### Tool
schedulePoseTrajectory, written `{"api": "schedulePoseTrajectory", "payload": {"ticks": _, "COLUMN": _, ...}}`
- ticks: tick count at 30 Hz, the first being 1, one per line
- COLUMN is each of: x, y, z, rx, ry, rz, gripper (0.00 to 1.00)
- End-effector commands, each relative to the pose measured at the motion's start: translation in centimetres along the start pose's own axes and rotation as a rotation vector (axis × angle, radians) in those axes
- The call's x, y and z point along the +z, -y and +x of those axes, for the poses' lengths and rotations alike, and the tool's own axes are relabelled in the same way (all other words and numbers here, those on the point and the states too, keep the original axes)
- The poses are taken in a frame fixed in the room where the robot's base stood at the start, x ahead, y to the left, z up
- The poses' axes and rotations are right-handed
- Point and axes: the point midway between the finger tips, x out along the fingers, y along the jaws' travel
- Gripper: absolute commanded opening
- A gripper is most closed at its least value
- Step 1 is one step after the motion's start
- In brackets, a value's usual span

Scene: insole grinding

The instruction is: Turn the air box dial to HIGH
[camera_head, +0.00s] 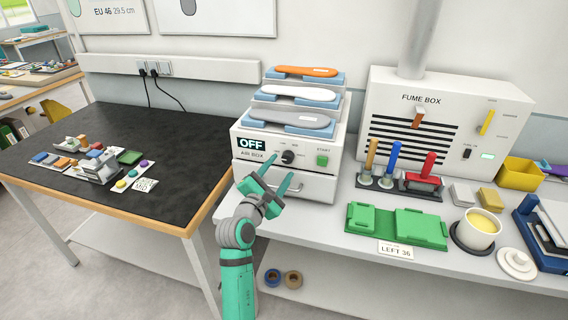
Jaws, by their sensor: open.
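The air box (246,167) is a white unit on the bench, with a display (252,144) reading OFF and a green START button (322,160). Its black dial (288,157) sits in the middle of the front panel; the small marks around it are too small to read. My gripper (278,172) is open and empty, in front of the panel just below the dial. Its two teal fingers point up toward the panel, one on each side of the dial in the picture. Whether they touch anything I cannot tell.
Insoles on blue trays (302,92) are stacked on the air box. To the right are the fume box (385,88), a tool rack (396,188), a green mould (420,228) and a cup (478,230). The dark table (180,140) at left is partly clear.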

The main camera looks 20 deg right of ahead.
Motion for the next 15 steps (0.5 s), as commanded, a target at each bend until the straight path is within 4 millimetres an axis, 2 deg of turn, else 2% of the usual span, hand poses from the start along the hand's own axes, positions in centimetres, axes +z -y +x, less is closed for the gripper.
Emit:
{"api": "schedulePoseTrajectory", "payload": {"ticks": 6, "x": 0.0, "y": -0.1, "z": 3.0, "rx": 0.000, "ry": -0.001, "rz": 0.000, "gripper": 0.50}}
{"api": "schedulePoseTrajectory", "payload": {"ticks": 15, "x": 0.0, "y": 0.0, "z": 4.2, "rx": 0.001, "ry": 0.000, "rz": 0.001, "gripper": 0.50}}
